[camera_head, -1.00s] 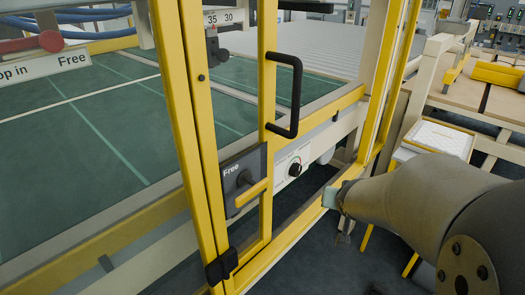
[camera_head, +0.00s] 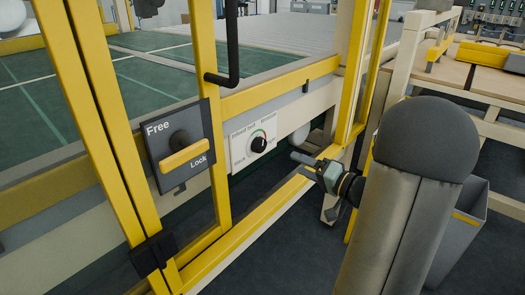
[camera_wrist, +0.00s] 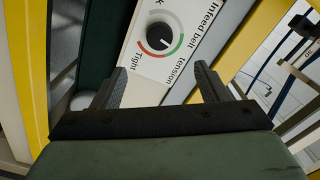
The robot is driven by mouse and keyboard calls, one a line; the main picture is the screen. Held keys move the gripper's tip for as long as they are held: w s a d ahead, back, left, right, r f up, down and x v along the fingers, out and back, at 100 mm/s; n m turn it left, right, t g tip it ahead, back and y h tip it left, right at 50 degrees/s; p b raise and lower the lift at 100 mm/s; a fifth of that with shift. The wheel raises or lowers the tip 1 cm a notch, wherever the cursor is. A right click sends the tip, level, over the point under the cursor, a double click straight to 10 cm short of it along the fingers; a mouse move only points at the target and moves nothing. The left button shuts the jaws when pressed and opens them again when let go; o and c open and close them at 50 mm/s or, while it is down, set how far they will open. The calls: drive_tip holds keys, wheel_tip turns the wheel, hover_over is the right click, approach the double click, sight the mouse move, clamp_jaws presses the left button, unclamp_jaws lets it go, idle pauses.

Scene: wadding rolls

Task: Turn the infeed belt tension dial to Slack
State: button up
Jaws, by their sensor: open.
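The infeed belt tension dial (camera_head: 258,145) is a round black knob on a white label plate (camera_head: 240,150), set on the cream rail behind the yellow frame. In the wrist view the dial (camera_wrist: 160,37) has a small white pointer mark, with red and green arcs around it. "Tight" is printed at its lower left; only a final "k" of the word above shows. My gripper (camera_head: 312,170) is to the right of the dial and apart from it. In the wrist view my gripper (camera_wrist: 160,74) is open and empty, its fingers spread below the dial.
A grey Free/Lock plate with a yellow handle (camera_head: 186,155) is left of the dial. A yellow door frame (camera_head: 110,130) with a black pull handle (camera_head: 232,50) stands in front. A grey bin (camera_head: 460,235) is at right. Yellow posts flank the dial in the wrist view.

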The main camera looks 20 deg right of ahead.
sight(262, 147)
drive_tip(key=b+x, duration=0.2)
drive_tip(key=x, duration=1.2)
drive_tip(key=c, duration=1)
